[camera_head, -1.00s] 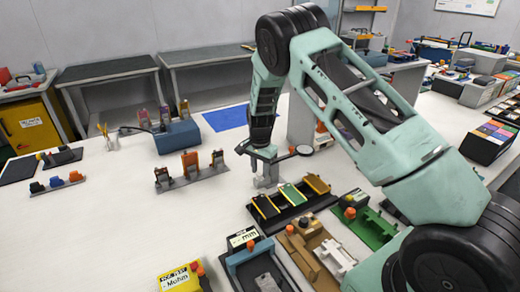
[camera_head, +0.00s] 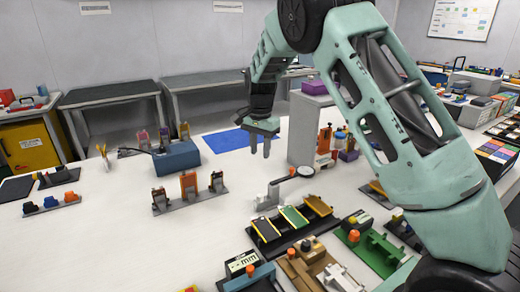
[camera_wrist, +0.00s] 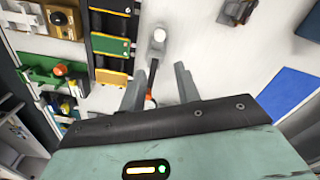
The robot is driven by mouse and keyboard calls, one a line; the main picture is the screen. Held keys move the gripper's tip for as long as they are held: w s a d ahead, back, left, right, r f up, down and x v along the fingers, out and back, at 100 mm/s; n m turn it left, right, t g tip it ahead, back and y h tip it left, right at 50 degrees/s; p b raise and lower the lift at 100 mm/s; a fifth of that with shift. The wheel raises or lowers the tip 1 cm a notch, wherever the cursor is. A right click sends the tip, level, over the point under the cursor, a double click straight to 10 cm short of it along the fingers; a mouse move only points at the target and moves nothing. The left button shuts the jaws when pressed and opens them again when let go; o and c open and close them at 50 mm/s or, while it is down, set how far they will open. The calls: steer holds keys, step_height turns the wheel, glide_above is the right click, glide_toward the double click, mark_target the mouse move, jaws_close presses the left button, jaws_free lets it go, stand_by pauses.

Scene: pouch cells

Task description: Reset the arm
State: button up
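My gripper (camera_head: 260,146) hangs above the white table in the head view, its fingers pointing down and parted, with nothing between them. In the wrist view the two grey fingers (camera_wrist: 161,88) stand apart over the table. A black rack (camera_head: 292,232) with several pouch cells, among them a green one (camera_head: 294,217), lies below and in front of my gripper. The same rack (camera_wrist: 111,62) shows at the upper left of the wrist view. A grey stand with a round dial (camera_head: 305,171) is beside the rack, below my gripper.
A blue mat (camera_head: 227,141) lies on the table left of my gripper. Small fixtures with upright clips (camera_head: 189,184) stand to the left. A brown fixture (camera_head: 305,268) and a green fixture (camera_head: 372,247) are near the front. The table (camera_head: 110,220) is bare at the left middle.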

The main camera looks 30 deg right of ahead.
stand_by(0.4)
steer(key=s+a+r+n+y, duration=0.1)
steer(key=s+a+r+n, duration=0.1)
steer(key=s+a+n, duration=0.5)
steer(key=s+a+r+n+y, duration=0.1)
steer(key=s+a+r+n, duration=0.1)
steer(key=s+a, duration=0.85)
steer(key=s+a+n, duration=0.2)
steer(key=s+n, duration=0.3)
steer(key=s, duration=0.6)
steer(key=s+a+n+h, duration=0.1)
steer(key=s+a+n, duration=0.2)
steer(key=s+n, duration=0.3)
steer(key=s, duration=0.5)
steer(key=shift+f+n, duration=0.3)
steer(key=shift+f, duration=0.05)
